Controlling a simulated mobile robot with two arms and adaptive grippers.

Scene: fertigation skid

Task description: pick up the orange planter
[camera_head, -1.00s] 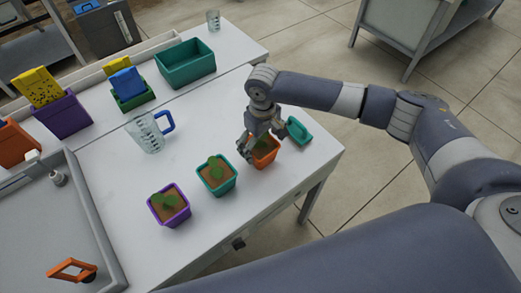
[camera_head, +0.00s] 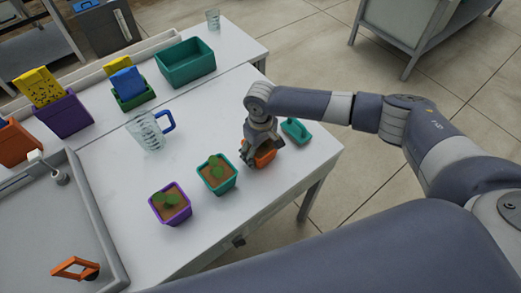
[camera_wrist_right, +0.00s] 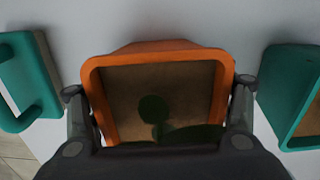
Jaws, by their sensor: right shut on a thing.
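The orange planter (camera_head: 265,158) is near the right end of the white table, mostly covered by my right gripper (camera_head: 259,150) in the head view. In the right wrist view the orange planter (camera_wrist_right: 155,48) shows its square rim, brown soil and a green plant. The fingers of my right gripper (camera_wrist_right: 157,115) are on opposite sides of it, shut on the planter. It looks upright. I cannot tell whether its base touches the table. My left gripper is not in view.
A teal planter (camera_head: 217,176) and a purple planter (camera_head: 171,205) stand to the left. A teal handled tool (camera_head: 296,131) lies close on the right. A clear jug (camera_head: 147,133) and a green bin (camera_head: 186,62) are farther back. The table's front edge is near.

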